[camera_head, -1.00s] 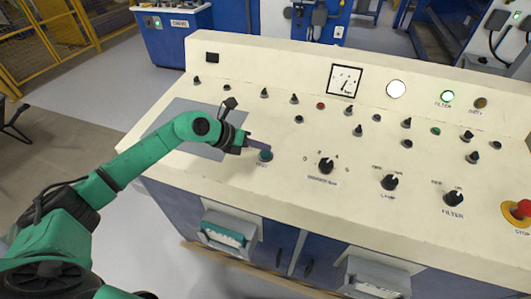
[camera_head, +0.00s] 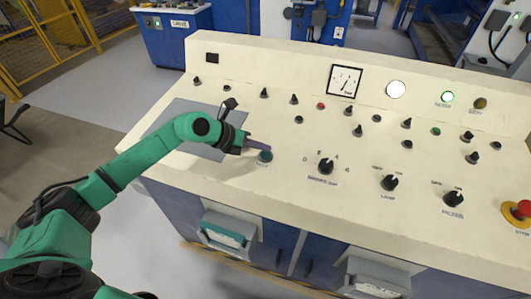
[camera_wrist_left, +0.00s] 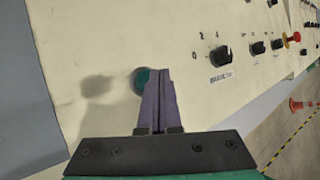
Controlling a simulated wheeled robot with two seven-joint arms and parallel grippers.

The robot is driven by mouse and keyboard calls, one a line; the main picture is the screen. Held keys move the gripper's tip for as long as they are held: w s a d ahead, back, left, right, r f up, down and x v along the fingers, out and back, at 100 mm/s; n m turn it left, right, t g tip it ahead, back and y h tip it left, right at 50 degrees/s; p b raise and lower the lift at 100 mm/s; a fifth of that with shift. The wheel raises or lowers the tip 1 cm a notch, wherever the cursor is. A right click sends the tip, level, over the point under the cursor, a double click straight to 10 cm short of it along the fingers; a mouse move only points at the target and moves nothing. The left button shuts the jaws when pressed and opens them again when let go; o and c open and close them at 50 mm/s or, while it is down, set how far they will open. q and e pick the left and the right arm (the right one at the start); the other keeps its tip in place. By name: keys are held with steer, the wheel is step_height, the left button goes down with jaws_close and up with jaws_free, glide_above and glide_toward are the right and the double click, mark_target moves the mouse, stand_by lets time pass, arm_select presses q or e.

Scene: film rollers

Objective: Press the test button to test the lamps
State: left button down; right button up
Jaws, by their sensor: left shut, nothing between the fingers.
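The test button (camera_head: 265,156) is a round dark green button with a label below it, near the front left of the cream control panel (camera_head: 225,190). My left gripper (camera_head: 268,149) reaches in from the left, its fingertips right at the button. In the left wrist view the shut, empty fingers (camera_wrist_left: 160,75) partly cover the green button (camera_wrist_left: 141,80). I cannot tell whether they touch it or whether it is pushed in. A white lamp (camera_head: 396,89) and a green lamp (camera_head: 447,97) look lit; a yellowish lamp (camera_head: 480,103) looks dim. My right gripper is not in view.
Black knobs stand near the button, the closest being a numbered selector (camera_head: 326,166). Further right are the lamp knob (camera_head: 389,182), the filter knob (camera_head: 453,199) and a red stop button (camera_head: 523,208). A gauge (camera_head: 343,80) sits on the raised back strip.

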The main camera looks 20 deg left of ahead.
arm_select(q)
steer(key=shift+f, duration=0.15)
stand_by(0.3)
steer(key=shift+f+b, duration=0.3)
steer(key=shift+b, duration=0.05)
steer(key=shift+f+b, duration=0.4)
steer(key=shift+f, duration=0.1)
stand_by(0.4)
steer(key=shift+r, duration=0.1)
steer(key=shift+r+p, duration=0.75)
steer(key=shift+r, duration=0.05)
steer(key=r+p, duration=0.2)
steer(key=r, duration=0.1)
steer(key=r+p, duration=0.2)
steer(key=shift+s, duration=0.25)
